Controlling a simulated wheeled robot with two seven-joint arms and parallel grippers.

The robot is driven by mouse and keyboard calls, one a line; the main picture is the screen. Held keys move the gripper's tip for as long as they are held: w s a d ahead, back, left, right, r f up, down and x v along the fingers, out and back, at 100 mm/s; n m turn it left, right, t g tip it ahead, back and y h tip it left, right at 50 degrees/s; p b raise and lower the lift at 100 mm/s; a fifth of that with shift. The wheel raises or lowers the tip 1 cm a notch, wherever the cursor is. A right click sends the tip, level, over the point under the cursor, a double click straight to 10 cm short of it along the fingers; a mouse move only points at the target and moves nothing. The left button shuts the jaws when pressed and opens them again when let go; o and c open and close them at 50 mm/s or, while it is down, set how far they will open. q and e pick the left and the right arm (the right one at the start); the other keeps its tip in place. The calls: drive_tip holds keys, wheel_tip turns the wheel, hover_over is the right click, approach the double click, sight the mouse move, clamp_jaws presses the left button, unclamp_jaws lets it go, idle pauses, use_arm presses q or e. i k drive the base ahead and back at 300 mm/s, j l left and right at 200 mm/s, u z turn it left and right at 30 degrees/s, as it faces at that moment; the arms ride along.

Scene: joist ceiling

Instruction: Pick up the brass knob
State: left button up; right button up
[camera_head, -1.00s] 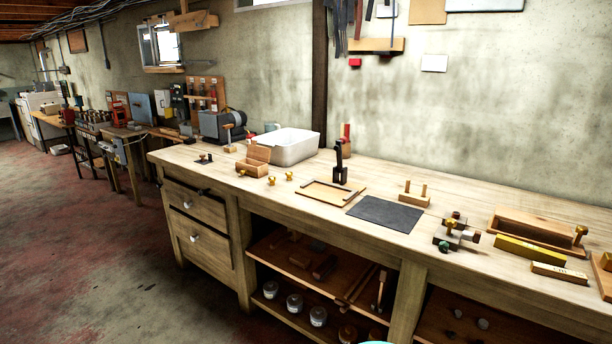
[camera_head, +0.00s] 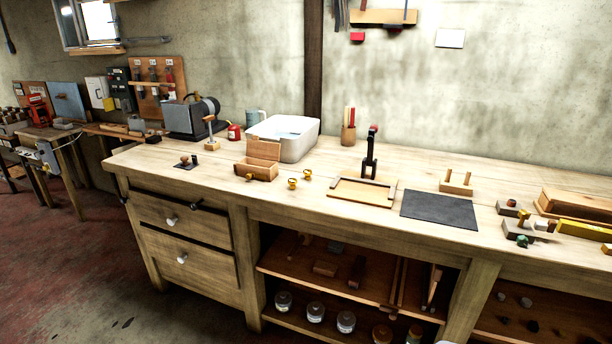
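Several small brass knobs show on the wooden workbench (camera_head: 345,225). One brass knob (camera_head: 292,183) stands on the bench front, right of an open wooden box (camera_head: 262,172). A second brass knob (camera_head: 307,173) stands just behind and to its right. A smaller brass piece (camera_head: 249,177) is at the front of the box; I cannot tell if it is fixed to it. Another brass-coloured knob (camera_head: 524,214) is among the blocks at the right. Neither of my grippers is in view.
A white tub (camera_head: 286,139) stands behind the box. A wooden tray (camera_head: 362,192) with a dark upright tool (camera_head: 370,155) and a dark mat (camera_head: 440,209) lie to the right. Drawers and open shelves are under the bench top. Bare bench surrounds the two knobs.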

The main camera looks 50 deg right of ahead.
sight(292, 181)
drive_tip(key=i+l+z, duration=0.15)
drive_tip(key=i+z, duration=0.7)
drive_tip(key=i+j+z, duration=0.2)
drive_tip(key=i+z, duration=0.25)
drive_tip(key=i+l+z, duration=0.1)
drive_tip(key=i, duration=0.45)
drive_tip(key=i+l, duration=0.15)
drive_tip(key=i, duration=0.4)
drive_tip(key=l+z, duration=0.05)
